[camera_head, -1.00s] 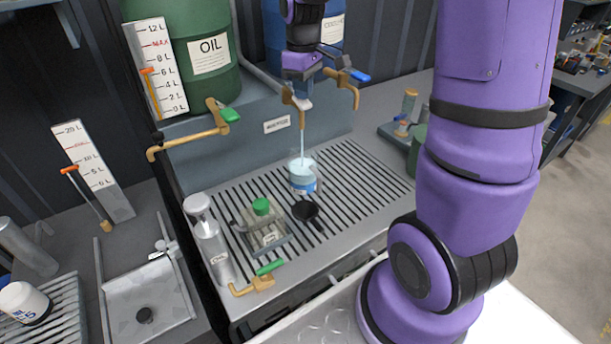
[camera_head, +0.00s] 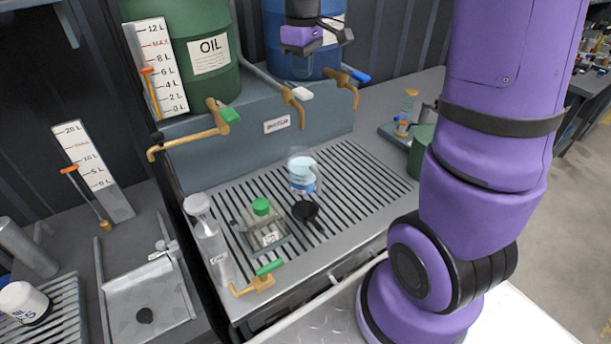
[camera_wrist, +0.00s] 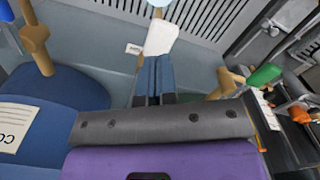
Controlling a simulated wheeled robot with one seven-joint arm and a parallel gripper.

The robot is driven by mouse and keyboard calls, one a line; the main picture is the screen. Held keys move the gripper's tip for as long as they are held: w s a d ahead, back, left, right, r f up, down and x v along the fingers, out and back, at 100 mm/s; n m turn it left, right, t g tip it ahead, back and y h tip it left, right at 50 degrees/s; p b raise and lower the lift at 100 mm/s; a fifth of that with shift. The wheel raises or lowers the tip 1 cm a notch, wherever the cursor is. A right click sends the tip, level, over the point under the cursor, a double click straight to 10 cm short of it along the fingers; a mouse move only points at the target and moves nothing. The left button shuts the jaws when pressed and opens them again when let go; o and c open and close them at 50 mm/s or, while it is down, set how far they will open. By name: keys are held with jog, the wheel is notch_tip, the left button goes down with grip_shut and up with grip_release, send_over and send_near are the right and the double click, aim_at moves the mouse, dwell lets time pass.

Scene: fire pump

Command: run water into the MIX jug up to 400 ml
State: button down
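The MIX jug (camera_head: 302,174) is clear and stands upright on the slatted drain grid below the middle tap (camera_head: 294,101). It holds pale blue water; its marks are too small to read. No stream runs from the tap. The tap's white lever (camera_head: 300,92) also shows in the wrist view (camera_wrist: 162,34). My gripper (camera_head: 318,38) is above and behind the tap, in front of the blue drum. In the wrist view its blue fingers (camera_wrist: 153,80) are together and point at the white lever, with nothing visible between them. Whether they touch the lever is unclear.
A green-handled tap (camera_head: 222,116) is left of the middle tap and a blue-handled tap (camera_head: 347,84) right. On the grid, a green-capped container (camera_head: 264,225) and a black scoop-like item (camera_head: 306,211) stand near the jug. A grey bottle (camera_head: 206,238) stands at the left.

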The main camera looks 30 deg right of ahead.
jog(key=shift+s+r, duration=0.75)
jog(key=shift+r, duration=0.3)
jog(key=shift+s+r, duration=0.75)
jog(key=shift+r, duration=0.25)
jog(key=s+a+r+m+t, duration=0.2)
jog(key=s+a+m, duration=0.1)
jog(key=s, duration=0.8)
jog(key=s+a+r+m+t, duration=0.3)
jog(key=s, duration=0.7)
jog(key=shift+s+a, duration=0.35)
jog(key=shift+a, duration=0.05)
